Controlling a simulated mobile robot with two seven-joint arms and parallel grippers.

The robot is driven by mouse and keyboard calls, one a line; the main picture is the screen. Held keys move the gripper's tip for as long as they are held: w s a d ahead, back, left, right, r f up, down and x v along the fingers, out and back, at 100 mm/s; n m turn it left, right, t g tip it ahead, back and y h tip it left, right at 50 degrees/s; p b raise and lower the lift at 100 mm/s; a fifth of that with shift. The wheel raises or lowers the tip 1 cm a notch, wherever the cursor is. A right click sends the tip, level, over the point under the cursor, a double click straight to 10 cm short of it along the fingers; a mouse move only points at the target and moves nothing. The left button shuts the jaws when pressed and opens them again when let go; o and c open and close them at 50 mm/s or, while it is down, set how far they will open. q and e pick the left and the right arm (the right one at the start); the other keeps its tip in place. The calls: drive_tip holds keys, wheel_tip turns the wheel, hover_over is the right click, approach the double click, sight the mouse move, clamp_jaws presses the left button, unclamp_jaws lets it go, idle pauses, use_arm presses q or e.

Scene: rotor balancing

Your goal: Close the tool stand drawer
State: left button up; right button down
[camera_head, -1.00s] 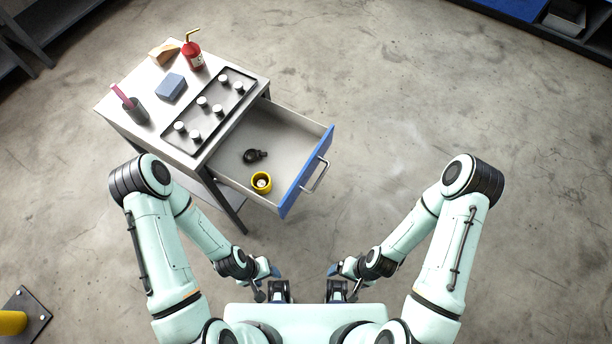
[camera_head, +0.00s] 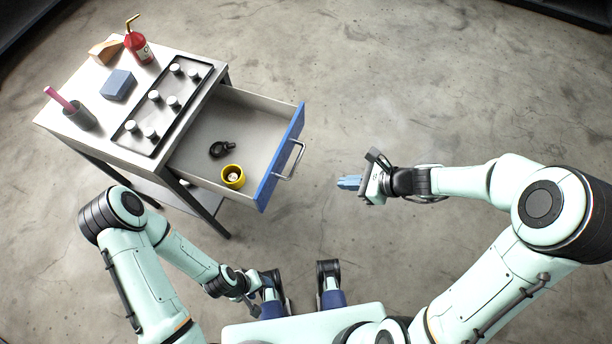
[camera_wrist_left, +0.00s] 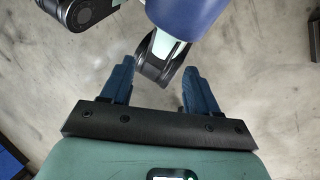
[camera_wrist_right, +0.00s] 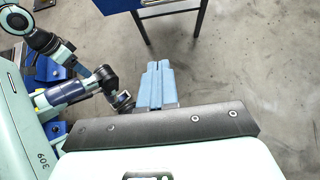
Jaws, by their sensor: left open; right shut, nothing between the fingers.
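The tool stand (camera_head: 97,148) is at the left in the head view. Its drawer (camera_head: 286,160) is pulled out to the right, with a blue front and a metal bar handle (camera_head: 291,161). A yellow cup-like part (camera_head: 232,176) and a black part (camera_head: 221,149) lie inside. My right gripper (camera_head: 341,183) is shut and empty, to the right of the handle and apart from it. In the right wrist view its fingers (camera_wrist_right: 156,84) are together, below the blue drawer front (camera_wrist_right: 118,5). My left gripper (camera_wrist_left: 155,88) is open and empty near my base.
On the stand top are a dark tray (camera_head: 162,107) with several metal cylinders, a red bottle (camera_head: 138,47), a blue block (camera_head: 118,85), a wooden block (camera_head: 106,50) and a dark cup (camera_head: 80,116). The concrete floor right of the drawer is clear.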

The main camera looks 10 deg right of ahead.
use_arm(q)
drive_tip(key=shift+w+f+b, duration=0.3)
drive_tip(key=shift+f+b, duration=0.4)
drive_tip(key=shift+b, duration=0.1)
drive_tip(key=shift+w+f+b, duration=0.3)
drive_tip(key=shift+f+b, duration=0.35)
drive_tip(key=shift+b, duration=0.1)
use_arm(e)
drive_tip(key=w+a+f, duration=0.4)
drive_tip(key=w+a, duration=0.2)
drive_tip(key=a, duration=0.4)
drive_tip(key=shift+w+f, duration=0.25)
drive_tip(key=shift+f, duration=0.15)
